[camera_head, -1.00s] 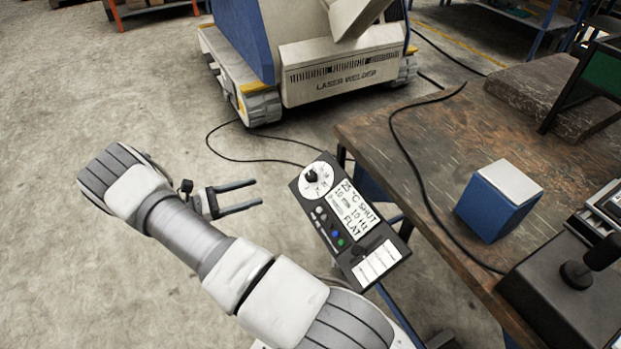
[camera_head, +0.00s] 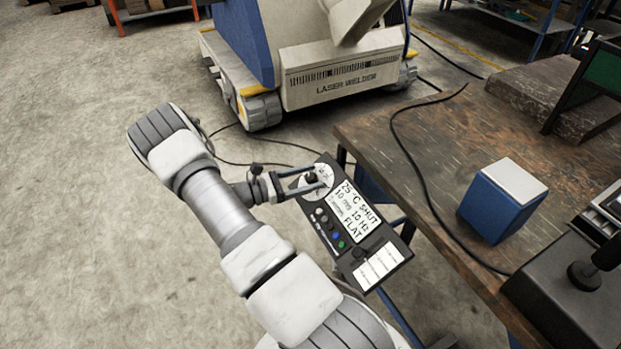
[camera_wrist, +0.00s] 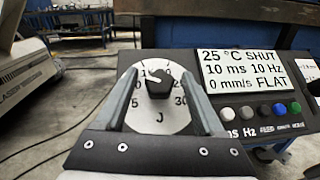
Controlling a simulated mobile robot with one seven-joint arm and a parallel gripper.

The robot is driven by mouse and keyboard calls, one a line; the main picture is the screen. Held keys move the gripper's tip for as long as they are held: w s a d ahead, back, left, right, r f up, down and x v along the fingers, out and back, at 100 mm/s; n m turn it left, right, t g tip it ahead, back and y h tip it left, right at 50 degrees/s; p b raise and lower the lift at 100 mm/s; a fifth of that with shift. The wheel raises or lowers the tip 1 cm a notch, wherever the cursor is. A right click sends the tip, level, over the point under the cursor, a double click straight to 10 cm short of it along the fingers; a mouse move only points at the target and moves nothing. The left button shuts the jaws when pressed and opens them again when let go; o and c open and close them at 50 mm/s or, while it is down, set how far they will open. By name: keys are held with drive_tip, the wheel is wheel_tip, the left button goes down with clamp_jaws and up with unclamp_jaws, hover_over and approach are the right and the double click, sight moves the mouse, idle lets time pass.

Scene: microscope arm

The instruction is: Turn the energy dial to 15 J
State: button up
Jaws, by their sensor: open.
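The control panel (camera_head: 352,225) is dark, with a white round energy dial (camera_head: 322,190) at its far left end. In the wrist view, the dial face (camera_wrist: 160,122) is marked J, with 5, 25 and 30 readable and other numbers partly hidden. Its black knob (camera_wrist: 159,85) has a white pointer directed to the upper left. My gripper (camera_head: 321,176) is open, with one finger on each side of the knob; both fingers also show in the wrist view. A gap shows between knob and fingers. The panel's screen (camera_wrist: 245,70) reads 25 °C, SHUT, 10 ms, 10 Hz, 0 mm/s, FLAT.
Several coloured buttons (camera_wrist: 262,110) sit under the screen. A wooden table (camera_head: 430,150) stands right of the panel, bearing a blue box (camera_head: 490,212) and a black cable. The laser welder (camera_head: 340,75) stands behind. The floor to the left is clear.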

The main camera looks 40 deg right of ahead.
drive_tip(key=shift+s+d, duration=0.1)
drive_tip(key=shift+d, duration=0.1)
clamp_jaws()
idle(0.3)
drive_tip(key=shift+m+g+b, duration=0.4)
drive_tip(key=shift+m, duration=0.1)
drive_tip(key=m+g+y+b, duration=0.1)
drive_tip(key=m, duration=0.1)
drive_tip(key=m+g+y+b, duration=0.1)
drive_tip(key=shift+f+m+g+y, duration=0.15)
drive_tip(key=shift+m+g+y, duration=0.15)
drive_tip(key=shift+m, duration=0.1)
drive_tip(key=m+g+y+b, duration=0.1)
drive_tip(key=m+y, duration=0.1)
drive_tip(key=m, duration=0.1)
drive_tip(key=m+g+y+b, duration=0.1)
drive_tip(key=m+y, duration=0.2)
drive_tip(key=shift+m+g+b, duration=0.3)
drive_tip(key=shift+g+b, duration=0.05)
drive_tip(key=shift+g, duration=0.05)
drive_tip(key=shift+y, duration=0.3)
